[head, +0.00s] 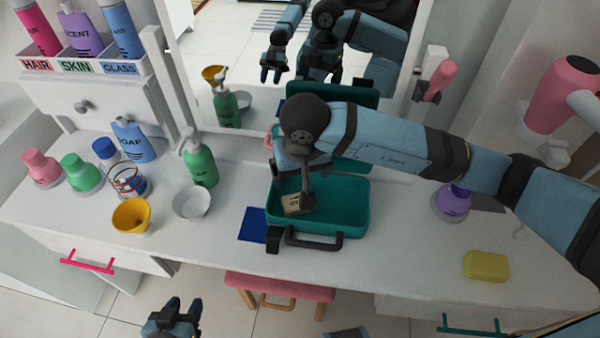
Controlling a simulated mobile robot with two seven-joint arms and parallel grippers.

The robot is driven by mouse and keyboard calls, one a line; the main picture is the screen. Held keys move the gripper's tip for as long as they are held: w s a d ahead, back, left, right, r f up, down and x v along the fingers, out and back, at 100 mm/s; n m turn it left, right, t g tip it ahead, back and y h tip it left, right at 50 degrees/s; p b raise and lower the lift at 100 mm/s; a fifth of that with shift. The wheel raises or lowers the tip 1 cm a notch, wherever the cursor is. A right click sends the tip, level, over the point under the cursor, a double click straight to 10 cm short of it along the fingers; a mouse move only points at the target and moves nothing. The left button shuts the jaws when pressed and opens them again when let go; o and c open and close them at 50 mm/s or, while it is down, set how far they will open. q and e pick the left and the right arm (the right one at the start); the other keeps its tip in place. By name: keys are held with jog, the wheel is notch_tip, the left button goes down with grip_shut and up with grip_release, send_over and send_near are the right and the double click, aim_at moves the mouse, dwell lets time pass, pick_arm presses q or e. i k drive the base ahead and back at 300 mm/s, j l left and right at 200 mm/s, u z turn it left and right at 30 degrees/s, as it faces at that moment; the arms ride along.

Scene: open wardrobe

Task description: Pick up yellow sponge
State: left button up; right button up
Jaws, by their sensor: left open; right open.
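The yellow sponge (486,265) lies flat on the white tabletop at the right, near the front edge. It is apart from both grippers. My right gripper (290,218) is open at the teal case, one finger inside the case and the other by its front left rim. A small tan block (291,204) lies in the case beside that finger, partly hidden. My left gripper (171,318) is open and empty, low in front of the table at the bottom of the picture.
The open teal case (345,205) stands mid-table with a blue card (252,225) beside it. A purple bottle (453,203) stands behind the sponge. Bottles and cups, including a yellow cup (131,215), crowd the left. A pink stool (278,287) is below. Table around the sponge is clear.

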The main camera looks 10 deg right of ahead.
aim_at(479, 265)
jog(key=k+j, duration=0.1)
jog(key=j, duration=0.3)
jog(key=k+j, duration=0.1)
jog(key=j, duration=0.35)
jog(key=k+j, duration=0.15)
jog(key=j, duration=0.25)
jog(key=k+j, duration=0.1)
jog(key=j, duration=0.35)
jog(key=k+j, duration=0.1)
jog(key=j, duration=0.3)
